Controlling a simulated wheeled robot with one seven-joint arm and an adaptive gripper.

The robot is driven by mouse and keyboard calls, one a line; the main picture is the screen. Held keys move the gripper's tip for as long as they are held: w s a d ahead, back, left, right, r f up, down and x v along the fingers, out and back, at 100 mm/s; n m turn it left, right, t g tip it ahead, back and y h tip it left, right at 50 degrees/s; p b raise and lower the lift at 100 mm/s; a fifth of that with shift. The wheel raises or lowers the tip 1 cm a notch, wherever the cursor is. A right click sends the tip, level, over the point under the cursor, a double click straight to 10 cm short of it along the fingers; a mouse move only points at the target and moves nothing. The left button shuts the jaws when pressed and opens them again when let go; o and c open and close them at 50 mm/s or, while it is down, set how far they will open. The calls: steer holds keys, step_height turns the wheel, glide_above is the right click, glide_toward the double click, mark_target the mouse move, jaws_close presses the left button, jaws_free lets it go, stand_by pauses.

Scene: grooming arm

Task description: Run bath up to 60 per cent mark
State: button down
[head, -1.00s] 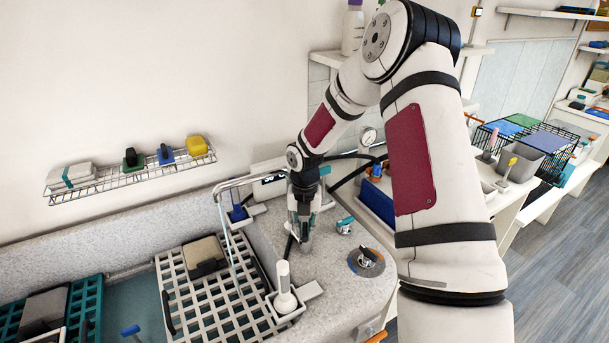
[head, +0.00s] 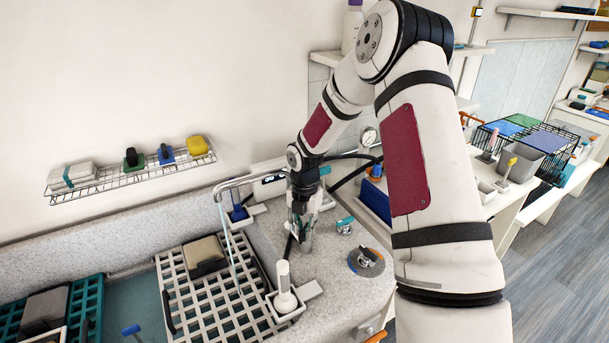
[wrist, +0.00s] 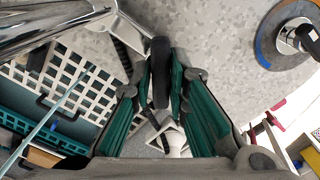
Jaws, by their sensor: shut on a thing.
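My gripper (head: 303,238) is over the speckled grey counter beside the bath. In the wrist view its teal-padded fingers (wrist: 161,75) are shut on a black lever grip (wrist: 160,62), which joins a chrome arm. The head view hides this grip behind the gripper. The chrome spout (head: 236,182) arches over the bath (head: 134,306), left of my gripper. White grating (head: 215,298) covers much of the bath. A bluish area shows beside it; the water level and a 60 per cent mark cannot be made out. A round dial (head: 366,262) with a blue and orange ring sits right of the gripper.
A teal-handled valve (head: 345,225) stands close right of my gripper. A white brush-like tool (head: 285,290) stands in a holder in front. A black hose (wrist: 124,58) runs beside the fingers. A wire shelf (head: 135,172) hangs on the wall.

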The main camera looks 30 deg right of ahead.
steer(key=shift+s+f+m, duration=0.1)
steer(key=shift+s+m, duration=0.1)
steer(key=shift+m, duration=2.5)
steer(key=shift+m, duration=1.2)
steer(key=c, duration=1.5)
jaws_free()
steer(key=shift+w, duration=0.1)
